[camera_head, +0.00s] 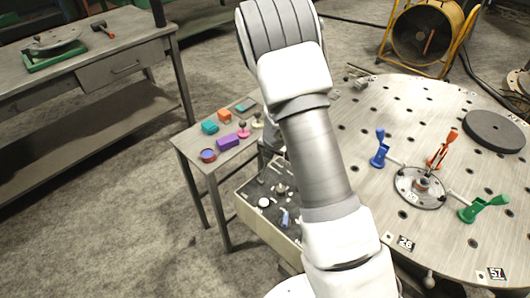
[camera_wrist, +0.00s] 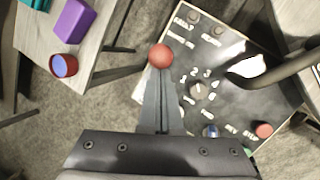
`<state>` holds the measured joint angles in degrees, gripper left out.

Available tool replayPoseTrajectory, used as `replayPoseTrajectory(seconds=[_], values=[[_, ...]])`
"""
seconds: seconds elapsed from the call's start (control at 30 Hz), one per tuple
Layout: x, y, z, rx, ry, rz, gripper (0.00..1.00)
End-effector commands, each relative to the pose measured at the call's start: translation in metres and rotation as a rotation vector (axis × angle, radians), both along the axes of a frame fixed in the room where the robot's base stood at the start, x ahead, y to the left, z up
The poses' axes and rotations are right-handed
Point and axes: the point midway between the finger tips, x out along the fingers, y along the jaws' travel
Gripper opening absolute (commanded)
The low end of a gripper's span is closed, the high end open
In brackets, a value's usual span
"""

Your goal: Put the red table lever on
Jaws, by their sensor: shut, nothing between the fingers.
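The round metal table (camera_head: 385,110) carries a hub (camera_head: 422,188) with blue, red and green levers around it. The red lever (camera_head: 443,150) stands behind the hub, its handle slanting up to the right. In the wrist view, my gripper (camera_wrist: 160,78) is shut and empty over the edge of a dark control panel (camera_wrist: 180,72). A red ball knob (camera_wrist: 161,56) shows just beyond the fingertips; whether they touch it, I cannot tell. My gripper is hidden behind my arm in the head view. The red lever is not seen in the wrist view.
The blue lever (camera_head: 379,148) and green lever (camera_head: 484,207) flank the hub. A dark disc (camera_head: 495,131) lies on the table at right. The small side table (camera_head: 190,143) holds a purple block (camera_head: 228,142) and a round container (camera_head: 208,155). A workbench (camera_head: 90,62) stands at upper left.

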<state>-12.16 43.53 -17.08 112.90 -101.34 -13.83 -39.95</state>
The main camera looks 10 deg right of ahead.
Motion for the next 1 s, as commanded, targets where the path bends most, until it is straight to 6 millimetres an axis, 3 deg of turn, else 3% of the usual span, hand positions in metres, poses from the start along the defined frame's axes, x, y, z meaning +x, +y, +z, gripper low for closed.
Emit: replayPoseTrajectory(seconds=[0.33, 1.0], values=[[0.009, -0.015, -0.001, 0.030, 0.021, -0.004, 0.00], [0.014, -0.023, -0.005, 0.023, 0.017, -0.005, 0.00]])
